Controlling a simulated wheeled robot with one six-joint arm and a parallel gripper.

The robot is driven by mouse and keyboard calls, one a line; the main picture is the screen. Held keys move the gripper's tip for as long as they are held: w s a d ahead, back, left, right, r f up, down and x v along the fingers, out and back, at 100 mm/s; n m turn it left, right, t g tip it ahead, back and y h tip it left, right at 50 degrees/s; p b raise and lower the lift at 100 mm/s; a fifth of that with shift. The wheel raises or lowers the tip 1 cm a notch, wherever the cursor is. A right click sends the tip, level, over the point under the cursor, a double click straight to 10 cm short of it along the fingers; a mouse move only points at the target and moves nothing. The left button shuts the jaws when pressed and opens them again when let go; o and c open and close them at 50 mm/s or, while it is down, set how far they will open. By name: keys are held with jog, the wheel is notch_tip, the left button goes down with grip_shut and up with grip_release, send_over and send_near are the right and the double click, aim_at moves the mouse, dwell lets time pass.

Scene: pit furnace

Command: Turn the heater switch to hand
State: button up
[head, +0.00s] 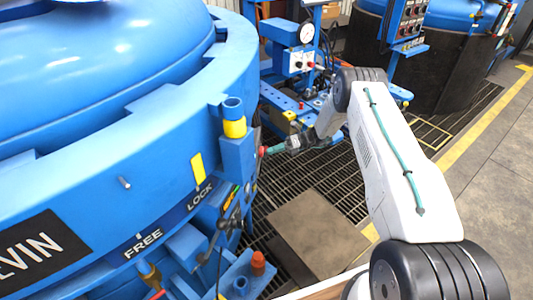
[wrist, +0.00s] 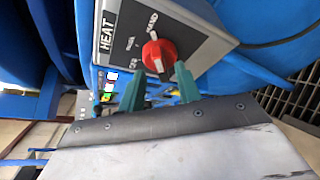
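The heater switch is a red round knob (wrist: 158,55) on a grey box (wrist: 113,62) marked HEAT, with the word HAND at its upper right and a smaller label to the left of that. I cannot tell for sure which label the knob points at. My gripper (wrist: 159,72) has its two green fingers apart, one on each side of the knob's lower part. Whether they touch it is unclear. In the head view my gripper (head: 275,149) is at the furnace's right side, with the red knob (head: 262,151) just at its tips.
The big blue furnace (head: 110,150), marked FREE and LOCK, fills the left. A blue post with a yellow band (head: 235,128) stands close to my gripper. A blue valve stand (head: 300,60) is behind my arm. Grating (head: 290,175) covers the floor below.

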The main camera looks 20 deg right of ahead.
jog(key=v, duration=0.6)
jog(key=shift+d, duration=0.3)
jog(key=shift+s, duration=0.1)
